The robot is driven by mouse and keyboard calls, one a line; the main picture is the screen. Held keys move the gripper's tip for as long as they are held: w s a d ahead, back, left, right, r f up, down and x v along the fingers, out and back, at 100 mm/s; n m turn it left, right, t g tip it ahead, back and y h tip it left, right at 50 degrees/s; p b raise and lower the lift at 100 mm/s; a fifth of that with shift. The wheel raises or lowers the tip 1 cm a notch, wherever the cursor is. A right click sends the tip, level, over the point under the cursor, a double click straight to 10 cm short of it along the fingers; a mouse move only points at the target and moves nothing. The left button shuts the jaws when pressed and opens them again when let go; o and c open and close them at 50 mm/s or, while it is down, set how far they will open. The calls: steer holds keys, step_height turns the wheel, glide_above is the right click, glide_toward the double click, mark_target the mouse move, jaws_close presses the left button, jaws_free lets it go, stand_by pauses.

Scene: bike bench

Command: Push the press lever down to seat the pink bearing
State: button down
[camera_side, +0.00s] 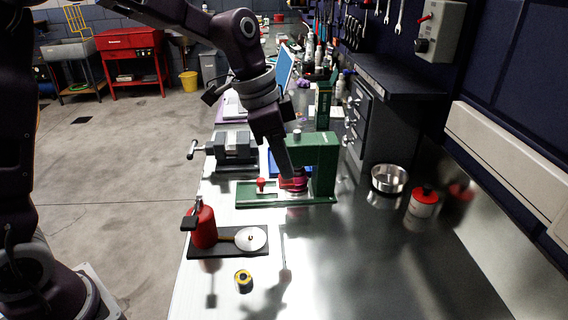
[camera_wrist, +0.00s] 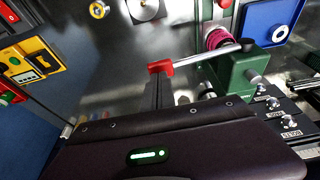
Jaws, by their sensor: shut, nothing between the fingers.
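The green press (camera_side: 325,165) stands on the bench in the side view, and its body also shows in the wrist view (camera_wrist: 238,80). Its lever, a silver rod (camera_wrist: 205,54) with a red grip (camera_wrist: 160,67), runs across the wrist view. The pink bearing (camera_wrist: 217,37) sits at the press beyond the rod; in the side view my arm partly hides that spot. My gripper (camera_wrist: 158,78) is shut and empty, its fingertips right at the red grip. I cannot tell whether they touch it. In the side view my gripper (camera_side: 291,174) is low in front of the press.
A red bottle (camera_side: 204,226) and a white disc (camera_side: 250,239) stand on a dark board front left. A yellow-black roll (camera_side: 243,280) lies nearer. A metal bowl (camera_side: 389,179) and a red-lidded jar (camera_side: 424,201) stand right. A vise (camera_side: 235,147) is behind left. The front right bench is clear.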

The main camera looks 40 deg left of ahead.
mark_target(282, 186)
steer(key=shift+f, duration=0.15)
steer(key=f, duration=0.1)
steer(key=f+t+y, duration=0.1)
steer(key=f, duration=0.1)
steer(key=s+f+y, duration=0.1)
steer(key=f, duration=0.1)
steer(key=shift+d+t, duration=0.4)
steer(key=shift+f, duration=0.25)
steer(key=shift+s, duration=0.1)
steer(key=shift+d+r, duration=0.1)
steer(key=shift+r, duration=0.25)
steer(key=v, duration=1.3)
steer(key=shift+d+r, duration=0.35)
steer(key=shift+d, duration=0.3)
